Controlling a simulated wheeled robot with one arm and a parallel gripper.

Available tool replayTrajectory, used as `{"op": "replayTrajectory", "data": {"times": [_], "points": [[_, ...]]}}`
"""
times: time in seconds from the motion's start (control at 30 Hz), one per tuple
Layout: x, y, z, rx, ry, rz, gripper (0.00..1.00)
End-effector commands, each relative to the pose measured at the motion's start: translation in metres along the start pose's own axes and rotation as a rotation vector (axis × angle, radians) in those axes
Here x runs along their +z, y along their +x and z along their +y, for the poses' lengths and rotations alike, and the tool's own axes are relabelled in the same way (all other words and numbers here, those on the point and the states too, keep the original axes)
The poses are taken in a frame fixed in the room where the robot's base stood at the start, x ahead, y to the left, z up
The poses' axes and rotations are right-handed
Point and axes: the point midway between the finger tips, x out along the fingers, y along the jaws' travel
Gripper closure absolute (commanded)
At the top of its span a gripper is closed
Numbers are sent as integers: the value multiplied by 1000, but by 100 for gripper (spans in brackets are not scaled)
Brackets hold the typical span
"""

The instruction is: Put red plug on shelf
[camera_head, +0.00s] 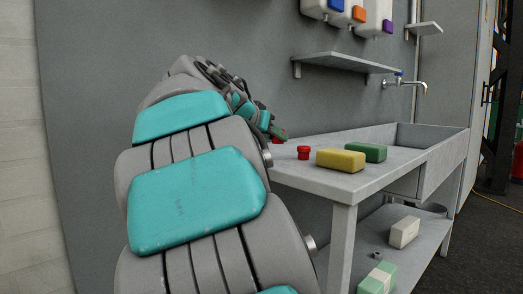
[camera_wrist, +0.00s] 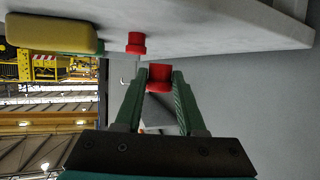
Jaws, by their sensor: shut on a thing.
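My gripper (camera_wrist: 160,72) is shut on a red plug (camera_wrist: 159,79), which sits between its green fingertips. In the head view my gripper (camera_head: 272,130) is at the back left of the sink table, mostly hidden by my arm, with a bit of red at its tip. A second red plug (camera_head: 304,153) stands on the tabletop; it also shows in the wrist view (camera_wrist: 136,44), just beyond the held one. The grey shelf (camera_head: 340,62) is on the wall above the table and looks empty. Whether the held plug touches the tabletop is unclear.
A yellow block (camera_head: 341,160) and a green block (camera_head: 366,152) lie on the table (camera_head: 320,184), before the sink basin (camera_head: 428,139). A tap (camera_head: 407,84) sticks out right of the shelf. Dispensers (camera_head: 345,12) hang above it. A smaller shelf (camera_head: 424,29) is further right.

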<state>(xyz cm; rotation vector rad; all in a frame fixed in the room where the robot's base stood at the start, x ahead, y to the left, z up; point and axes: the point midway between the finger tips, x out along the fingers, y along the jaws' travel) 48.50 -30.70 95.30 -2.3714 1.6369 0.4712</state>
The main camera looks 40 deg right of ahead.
Motion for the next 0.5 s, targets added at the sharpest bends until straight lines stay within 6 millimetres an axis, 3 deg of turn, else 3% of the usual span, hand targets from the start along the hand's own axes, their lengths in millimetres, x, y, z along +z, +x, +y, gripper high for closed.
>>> {"op": "replayTrajectory", "data": {"times": [0.5], "points": [[-14,59,-59,0,-1,-3,100]]}}
